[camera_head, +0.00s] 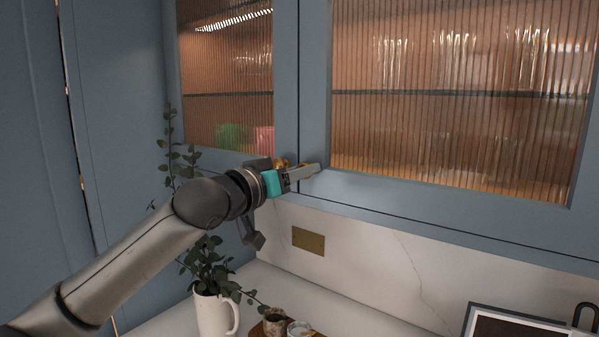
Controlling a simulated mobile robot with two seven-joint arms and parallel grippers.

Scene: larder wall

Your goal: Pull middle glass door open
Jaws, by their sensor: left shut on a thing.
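Two blue-framed doors with ribbed glass show on the wall cabinet: a narrower left glass door (286,80) and a wide glass door (316,80) filling the right. I cannot tell for certain which is the middle one. The wide door looks shut or nearly so. My left gripper (308,171) is at the wide door's lower left corner, shut on a small brass knob that its fingers mostly hide. Another brass knob (281,162) shows just behind the gripper, at the left door's lower right corner. My right gripper is not in view.
A brass plate (308,240) is on the marble backsplash. Tall blue panels (120,120) stand at the left.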

